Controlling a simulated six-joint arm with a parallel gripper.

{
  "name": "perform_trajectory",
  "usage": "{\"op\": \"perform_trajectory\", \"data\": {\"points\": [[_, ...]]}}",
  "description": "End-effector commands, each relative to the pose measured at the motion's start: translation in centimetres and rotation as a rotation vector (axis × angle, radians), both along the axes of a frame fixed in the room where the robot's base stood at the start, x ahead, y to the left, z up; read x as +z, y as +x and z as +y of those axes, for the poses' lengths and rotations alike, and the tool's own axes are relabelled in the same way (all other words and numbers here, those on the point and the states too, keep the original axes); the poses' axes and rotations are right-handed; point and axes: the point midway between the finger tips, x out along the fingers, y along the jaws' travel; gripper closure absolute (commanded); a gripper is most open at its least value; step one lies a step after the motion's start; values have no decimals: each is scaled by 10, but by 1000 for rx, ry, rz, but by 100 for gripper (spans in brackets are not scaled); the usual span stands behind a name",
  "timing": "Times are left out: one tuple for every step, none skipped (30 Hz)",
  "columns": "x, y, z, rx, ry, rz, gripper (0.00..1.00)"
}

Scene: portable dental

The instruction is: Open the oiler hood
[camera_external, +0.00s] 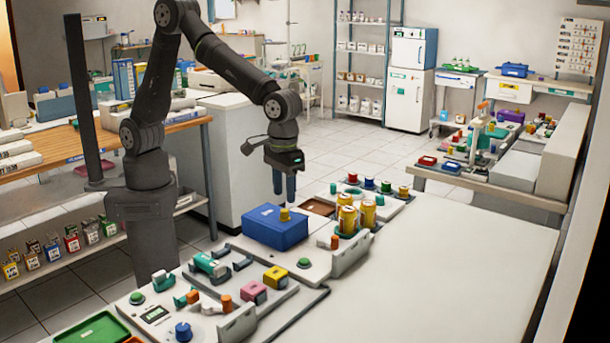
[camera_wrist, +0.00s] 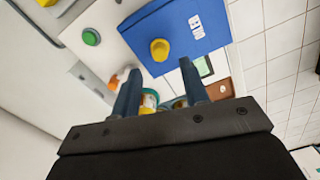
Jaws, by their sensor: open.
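A blue box-shaped cover with a yellow knob on top, which looks like the oiler hood (camera_external: 268,228), sits on a white unit on the bench. It appears closed. In the wrist view the blue hood (camera_wrist: 168,25) and its yellow knob (camera_wrist: 159,49) lie ahead of the fingertips. My gripper (camera_external: 284,190) is above the bench's far edge, near the hood and apart from it, pointing down. In the wrist view my gripper (camera_wrist: 158,75) has its two fingers spread, with nothing held between them.
Yellow cans (camera_external: 347,220) stand right of the hood, partly seen between my fingers in the wrist view. A brown tray (camera_external: 318,207) lies behind the hood. A green button (camera_external: 304,263) is in front. Coloured knobs stand farther back. The bench's right side (camera_external: 450,260) is clear.

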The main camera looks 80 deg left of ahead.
Motion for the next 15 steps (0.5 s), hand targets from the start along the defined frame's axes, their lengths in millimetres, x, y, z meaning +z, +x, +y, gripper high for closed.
{"op": "perform_trajectory", "data": {"points": [[-11, 0, 0, 0, 2, 2, 59], [-16, 0, 0, 0, 2, 2, 59], [-23, -1, 1, 0, 3, 3, 59], [-27, 0, 0, 0, 2, 2, 59], [-30, 0, 0, 0, 1, 2, 59], [-35, 0, 0, 0, 1, 2, 59], [-38, 0, 0, 0, 1, 2, 59], [-40, 0, 0, 0, 1, 1, 59], [-43, 0, 0, 0, 0, 0, 59], [-44, 0, 0, 0, 0, 0, 59], [-45, 0, 0, 0, 0, 0, 59], [-46, 0, 0, 0, 0, 0, 59], [-47, 0, 0, 0, 0, 0, 59], [-47, 0, 0, 0, 0, 0, 59], [-47, 0, 0, 0, 0, 0, 59]]}}
